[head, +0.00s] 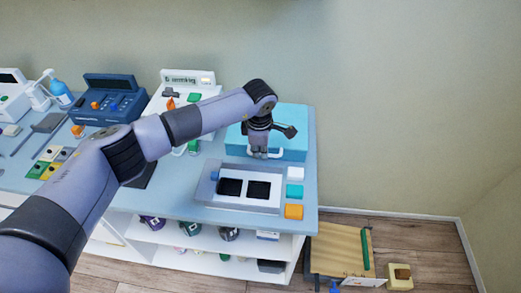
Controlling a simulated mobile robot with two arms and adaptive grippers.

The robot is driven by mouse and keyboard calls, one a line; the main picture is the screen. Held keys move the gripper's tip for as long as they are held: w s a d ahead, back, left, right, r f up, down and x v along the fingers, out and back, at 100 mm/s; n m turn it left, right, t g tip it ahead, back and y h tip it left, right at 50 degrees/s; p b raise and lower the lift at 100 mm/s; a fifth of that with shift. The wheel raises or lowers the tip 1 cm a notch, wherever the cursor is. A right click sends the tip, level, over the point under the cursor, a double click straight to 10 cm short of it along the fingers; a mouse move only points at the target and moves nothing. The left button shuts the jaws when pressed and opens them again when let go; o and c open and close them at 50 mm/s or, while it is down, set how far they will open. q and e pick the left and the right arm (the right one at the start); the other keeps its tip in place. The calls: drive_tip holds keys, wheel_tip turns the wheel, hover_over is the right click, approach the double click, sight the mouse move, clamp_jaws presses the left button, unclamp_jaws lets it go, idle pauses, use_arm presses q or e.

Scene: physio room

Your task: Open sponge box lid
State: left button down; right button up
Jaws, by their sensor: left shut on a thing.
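A teal sponge box (293,119) with a flat lid stands at the right end of the blue-topped counter, near the wall. Its lid looks down. My left arm comes in from the left, and my left gripper (261,151) points down at the front of the box. It is shut on the pale handle (276,154) at the front of the box. My right gripper is not in view.
In front of the box is a grey tray (213,190) with two black pads. A white, a teal and an orange block (293,211) stand beside it. Machines, a spray bottle (60,91) and colored cards fill the counter's left. A wooden board (335,250) lies on the floor at right.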

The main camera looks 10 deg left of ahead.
use_arm(q)
drive_tip(key=w+r, duration=0.2)
drive_tip(key=r, duration=0.5)
drive_tip(key=w+r+g+b, duration=0.1)
drive_tip(key=w+r, duration=0.2)
drive_tip(key=r, duration=0.4)
drive_tip(key=shift+w+r, duration=0.25)
drive_tip(key=shift+r, duration=0.05)
drive_tip(key=c, duration=2.3)
unclamp_jaws()
drive_tip(key=shift+w+f+b, duration=0.1)
drive_tip(key=shift+f+b, duration=0.1)
drive_tip(key=shift+b, duration=0.1)
drive_tip(key=shift+o, duration=1.3)
drive_tip(key=shift+w+f, duration=0.35)
drive_tip(key=shift+w, duration=0.25)
drive_tip(key=shift+o, duration=1.3)
drive_tip(key=shift+s+r, duration=0.15)
drive_tip(key=shift+s, duration=0.05)
drive_tip(key=shift+o, duration=0.4)
drive_tip(key=shift+s+r, duration=0.15)
drive_tip(key=shift+s, duration=0.1)
drive_tip(key=shift+w, duration=0.1)
